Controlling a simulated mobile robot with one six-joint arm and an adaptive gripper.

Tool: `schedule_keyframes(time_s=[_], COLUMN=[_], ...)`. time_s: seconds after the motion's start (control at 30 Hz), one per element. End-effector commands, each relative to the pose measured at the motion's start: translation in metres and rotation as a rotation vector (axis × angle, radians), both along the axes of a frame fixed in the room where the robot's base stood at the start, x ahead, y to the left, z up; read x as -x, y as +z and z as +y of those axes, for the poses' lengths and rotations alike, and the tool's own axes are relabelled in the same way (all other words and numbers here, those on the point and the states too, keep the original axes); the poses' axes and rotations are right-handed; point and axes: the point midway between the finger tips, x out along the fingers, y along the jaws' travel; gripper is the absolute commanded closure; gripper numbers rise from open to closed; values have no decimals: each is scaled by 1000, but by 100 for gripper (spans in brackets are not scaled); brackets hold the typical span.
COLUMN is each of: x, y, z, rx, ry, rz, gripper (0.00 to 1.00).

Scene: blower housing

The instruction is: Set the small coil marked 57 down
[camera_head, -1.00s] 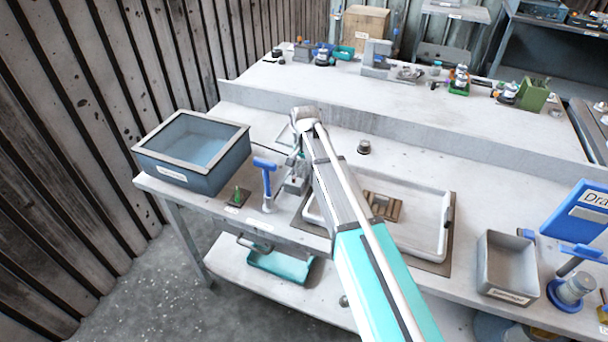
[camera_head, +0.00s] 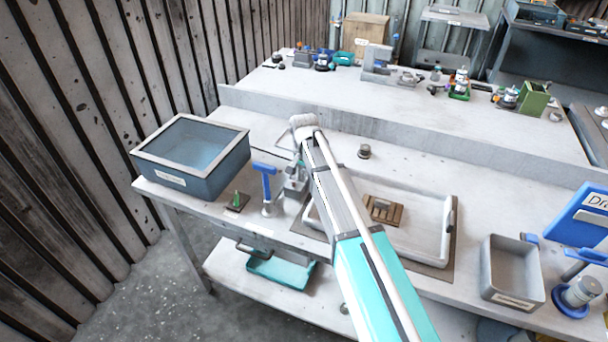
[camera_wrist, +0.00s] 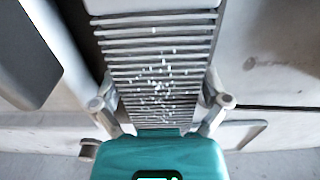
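A grey, finned block, which I take to be the small coil (camera_wrist: 158,65), fills the middle of the wrist view, speckled with white. No number 57 is readable on it. My gripper (camera_wrist: 157,92) has a metal finger at each side of this block, and both seem to press against its edges. In the head view my arm hides most of the gripper (camera_head: 296,170), which is over the left part of the bench, near a blue-handled tool. Whether the coil touches the surface under it cannot be told.
A blue-grey bin (camera_head: 205,180) stands at the bench's left end. The blue-handled tool (camera_head: 268,185) and a small green-tipped item (camera_head: 237,200) are close by. A white tray (camera_head: 425,235) lies to the right, a grey box (camera_head: 512,270) beyond it. A raised ledge (camera_head: 400,140) runs behind.

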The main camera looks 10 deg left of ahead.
Motion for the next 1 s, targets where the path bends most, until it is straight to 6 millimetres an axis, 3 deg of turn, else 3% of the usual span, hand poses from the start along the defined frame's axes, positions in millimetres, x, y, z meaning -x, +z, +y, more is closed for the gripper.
schedule_keyframes(time_s=[0.07,0.33,0.73,1.0], x=[0,0,0,0], y=[0,0,2,15], z=[0,0,0,0], rx=[0,0,0,0], ry=[0,0,0,0], rz=[0,0,0,0], gripper=[30,80,82,82])
